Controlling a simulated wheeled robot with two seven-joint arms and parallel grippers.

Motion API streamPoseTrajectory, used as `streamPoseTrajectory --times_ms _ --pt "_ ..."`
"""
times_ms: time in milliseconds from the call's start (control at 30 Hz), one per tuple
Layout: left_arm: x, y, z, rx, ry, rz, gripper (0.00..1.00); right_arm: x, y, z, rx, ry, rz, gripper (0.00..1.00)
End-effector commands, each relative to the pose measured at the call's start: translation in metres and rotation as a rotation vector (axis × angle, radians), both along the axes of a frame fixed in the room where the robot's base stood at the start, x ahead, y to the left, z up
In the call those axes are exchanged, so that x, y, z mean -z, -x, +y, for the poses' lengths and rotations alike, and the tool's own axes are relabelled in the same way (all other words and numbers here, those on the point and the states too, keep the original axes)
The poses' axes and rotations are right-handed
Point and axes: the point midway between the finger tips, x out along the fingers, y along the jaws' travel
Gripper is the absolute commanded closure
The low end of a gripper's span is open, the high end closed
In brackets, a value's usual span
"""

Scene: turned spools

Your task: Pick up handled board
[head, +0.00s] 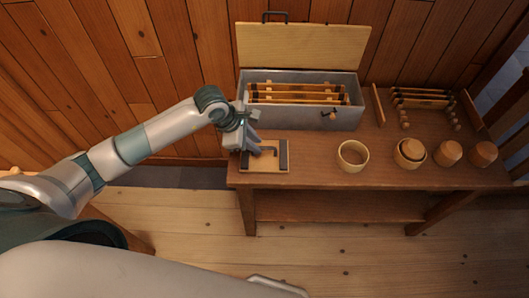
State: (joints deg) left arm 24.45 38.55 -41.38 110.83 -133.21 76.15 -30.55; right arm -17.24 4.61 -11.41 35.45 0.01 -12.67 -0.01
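A small light-wood board (262,167) with dark bars at its edges lies flat on the left end of the wooden table. It looks like the handled board. My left gripper (259,150) is over this board, pointing down and hiding part of it. The picture is too small to tell whether its fingers are open, shut or touching the board. My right gripper is not in view.
Behind the board stands a grey box (293,118) with its wooden lid (302,47) raised and slatted pieces inside. To the right are a wooden ring (352,156), several round wooden pieces (447,153) and a rack of rods (420,98). Bare table (318,160) lies between board and ring.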

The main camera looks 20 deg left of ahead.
Motion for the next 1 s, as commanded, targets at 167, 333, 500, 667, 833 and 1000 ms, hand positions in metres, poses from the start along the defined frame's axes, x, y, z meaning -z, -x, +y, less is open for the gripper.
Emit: streamPoseTrajectory --times_ms 167,333,500,667,833,1000 --pt "0.005 -0.001 -0.001 0.001 0.000 0.000 0.82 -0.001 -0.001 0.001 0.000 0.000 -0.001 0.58" --pt "0.005 -0.001 -0.001 0.001 0.000 0.000 0.82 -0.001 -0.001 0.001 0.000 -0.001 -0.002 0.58" --pt "0.005 -0.003 -0.003 0.001 0.001 0.001 0.82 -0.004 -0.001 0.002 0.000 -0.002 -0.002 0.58" --pt "0.013 -0.008 -0.012 -0.001 0.001 0.002 0.82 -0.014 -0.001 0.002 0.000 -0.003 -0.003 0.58" --pt "0.029 -0.015 -0.022 -0.001 0.001 0.003 0.82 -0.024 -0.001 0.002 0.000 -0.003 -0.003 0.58" --pt "0.043 -0.020 -0.026 -0.001 0.000 0.001 0.82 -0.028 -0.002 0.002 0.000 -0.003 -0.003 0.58"
